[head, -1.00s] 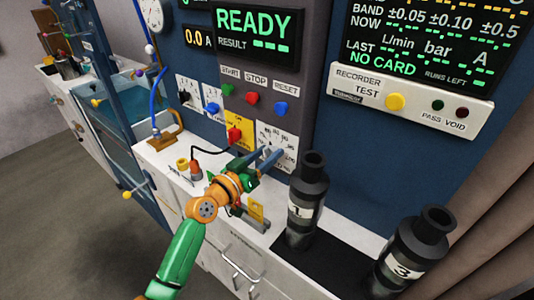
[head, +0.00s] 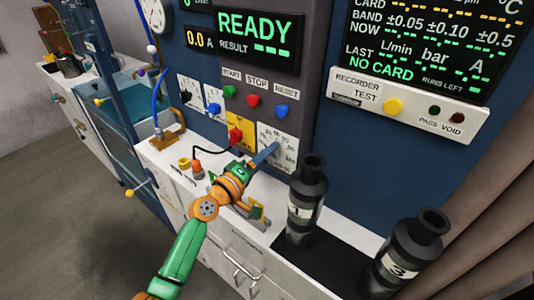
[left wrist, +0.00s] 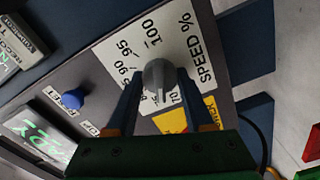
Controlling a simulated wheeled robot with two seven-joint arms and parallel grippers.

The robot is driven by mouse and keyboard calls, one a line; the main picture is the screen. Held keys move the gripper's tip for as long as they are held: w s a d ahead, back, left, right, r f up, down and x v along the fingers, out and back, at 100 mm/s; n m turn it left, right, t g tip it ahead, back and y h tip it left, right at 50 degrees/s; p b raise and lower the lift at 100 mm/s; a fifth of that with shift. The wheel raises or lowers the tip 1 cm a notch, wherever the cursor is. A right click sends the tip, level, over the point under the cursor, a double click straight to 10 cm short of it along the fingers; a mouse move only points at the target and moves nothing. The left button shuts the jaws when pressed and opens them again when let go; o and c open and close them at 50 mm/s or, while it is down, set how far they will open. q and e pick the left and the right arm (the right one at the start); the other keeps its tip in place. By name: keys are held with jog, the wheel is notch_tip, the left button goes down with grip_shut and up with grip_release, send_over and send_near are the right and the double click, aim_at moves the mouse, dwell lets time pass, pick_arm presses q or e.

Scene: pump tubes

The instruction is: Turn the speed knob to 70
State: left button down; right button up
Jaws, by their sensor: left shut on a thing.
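The speed knob (left wrist: 158,74) is a small grey knob on a white dial plate (left wrist: 112,50) marked "SPEED %", with 70 to 100 printed around it. In the left wrist view it sits between the blue fingertips of my left gripper (left wrist: 158,90), which is shut on it. Its pointer is hard to read, partly covered by the fingers. In the head view my left gripper (head: 265,154) reaches the dial plate (head: 287,150) from the lower left, and the knob is hidden there. My right gripper is not in view.
A red switch (head: 235,134) on a yellow plate is just left of the dial. Green, red and blue buttons (head: 281,112) are above. Dark cylinders labelled 1 (head: 301,213) and 3 (head: 402,262) stand at the right. The display (head: 258,30) reads READY.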

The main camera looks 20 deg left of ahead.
pick_arm(q)
jog(key=shift+r+n+p, duration=0.2)
jog(key=shift+n+p, duration=0.15)
jog(key=shift+n, duration=1.75)
jog(key=c, duration=0.6)
grip_release()
jog(key=shift+c, duration=0.2)
jog(key=o, duration=0.4)
jog(key=shift+w, duration=0.1)
jog(key=shift+c, duration=0.2)
jog(key=shift+f, duration=0.15)
